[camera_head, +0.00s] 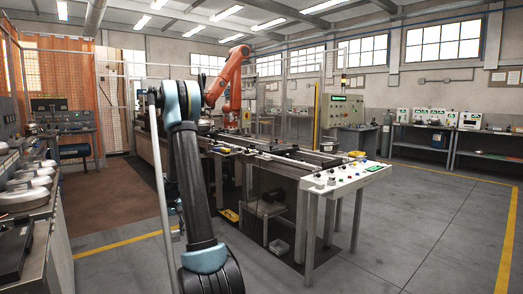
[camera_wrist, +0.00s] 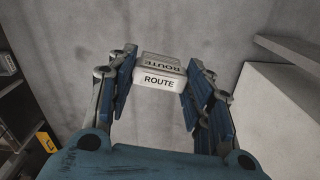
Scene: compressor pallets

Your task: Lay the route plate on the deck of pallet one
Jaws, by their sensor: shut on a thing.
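The route plate (camera_wrist: 160,82) is a small pale block with the word ROUTE on its faces. It shows in the wrist view between the fingers of my gripper (camera_wrist: 158,88), which is shut on it. Behind the plate is a grey, streaked surface that looks like floor. In the head view my arm rises in front of the workstation, and I cannot make out the gripper or the plate there. I cannot pick out pallet one or its deck for certain in either view.
A long conveyor bench (camera_head: 270,148) with a button panel (camera_head: 345,178) stands ahead. An orange robot arm (camera_head: 233,80) stands behind it. A bench with pale round parts (camera_head: 28,182) lines the left. Open floor (camera_head: 430,225) lies to the right.

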